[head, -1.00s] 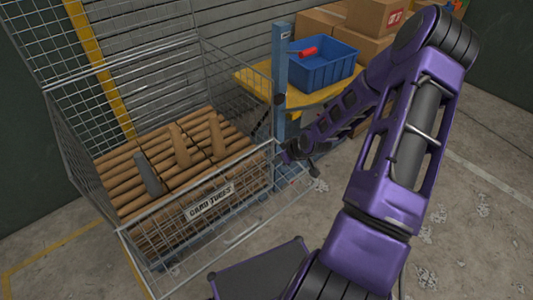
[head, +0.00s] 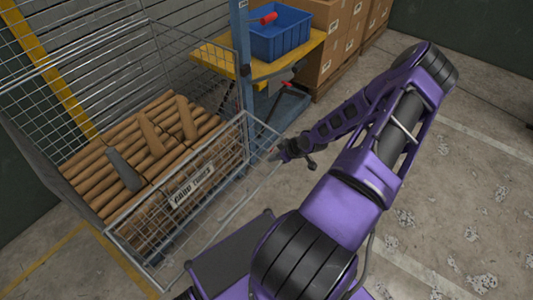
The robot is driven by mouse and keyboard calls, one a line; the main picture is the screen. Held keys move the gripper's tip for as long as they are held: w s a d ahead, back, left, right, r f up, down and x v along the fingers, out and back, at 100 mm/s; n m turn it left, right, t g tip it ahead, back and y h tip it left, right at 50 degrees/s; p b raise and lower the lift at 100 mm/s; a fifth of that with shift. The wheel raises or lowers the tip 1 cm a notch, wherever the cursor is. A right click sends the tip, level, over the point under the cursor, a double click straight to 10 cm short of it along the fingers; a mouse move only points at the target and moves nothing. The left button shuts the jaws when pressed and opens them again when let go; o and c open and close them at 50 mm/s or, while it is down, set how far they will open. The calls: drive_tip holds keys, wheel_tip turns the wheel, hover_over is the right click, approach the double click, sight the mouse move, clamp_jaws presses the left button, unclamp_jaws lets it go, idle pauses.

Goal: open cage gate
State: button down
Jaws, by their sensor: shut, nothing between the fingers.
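The wire cage (head: 72,98) stands at the left and holds brown card tubes. Its low front mesh gate (head: 150,238) carries a white label plate (head: 190,187) and runs from the lower left up to the blue post. The gate still spans the cage front; I cannot tell whether it is latched.
A blue post (head: 242,60) rises at the gate's right end. Cardboard boxes (head: 328,45) stand on a pallet. The floor on the right is clear.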

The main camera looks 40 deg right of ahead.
drive_tip(key=shift+s+f, duration=0.3)
drive_tip(key=shift+f, duration=0.15)
drive_tip(key=shift+a+r, duration=0.1)
